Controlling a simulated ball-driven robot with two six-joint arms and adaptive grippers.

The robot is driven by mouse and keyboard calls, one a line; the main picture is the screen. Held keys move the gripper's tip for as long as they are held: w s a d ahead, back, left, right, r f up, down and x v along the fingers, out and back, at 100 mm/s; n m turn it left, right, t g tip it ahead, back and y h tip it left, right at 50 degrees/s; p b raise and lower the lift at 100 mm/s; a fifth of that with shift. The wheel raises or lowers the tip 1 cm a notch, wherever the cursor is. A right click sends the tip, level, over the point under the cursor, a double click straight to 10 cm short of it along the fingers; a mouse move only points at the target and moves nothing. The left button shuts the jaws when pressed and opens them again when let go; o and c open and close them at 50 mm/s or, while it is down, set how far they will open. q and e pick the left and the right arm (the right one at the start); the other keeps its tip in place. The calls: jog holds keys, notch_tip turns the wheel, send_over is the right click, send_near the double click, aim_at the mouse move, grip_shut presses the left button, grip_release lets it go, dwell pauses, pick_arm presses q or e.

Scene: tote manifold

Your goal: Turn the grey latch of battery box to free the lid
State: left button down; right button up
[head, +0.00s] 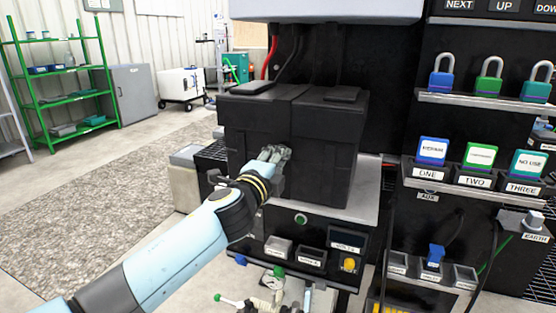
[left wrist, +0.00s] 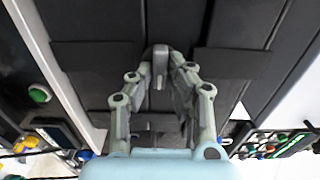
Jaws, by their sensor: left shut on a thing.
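The black battery box (head: 325,150) stands on a light metal shelf, with its lid (head: 290,95) lying flat on top. My left gripper (head: 273,153) is at the front face of the box, near its middle. In the left wrist view the grey latch (left wrist: 160,66) sits between the fingertips of my left gripper (left wrist: 161,68), and the fingers are closed on its sides. In the head view the gripper hides the latch. My right gripper is in neither view.
Below the shelf (head: 335,212) is a panel with a green button (head: 301,219) and small bins. To the right, racks hold padlocks (head: 488,77) and labelled blocks (head: 480,155). A green shelving unit (head: 60,80) stands far left. The floor at left is open.

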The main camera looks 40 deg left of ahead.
pick_arm(q)
jog(key=c, duration=1.3)
grip_release()
jog(key=v, duration=1.2)
jog(key=shift+d, duration=0.1)
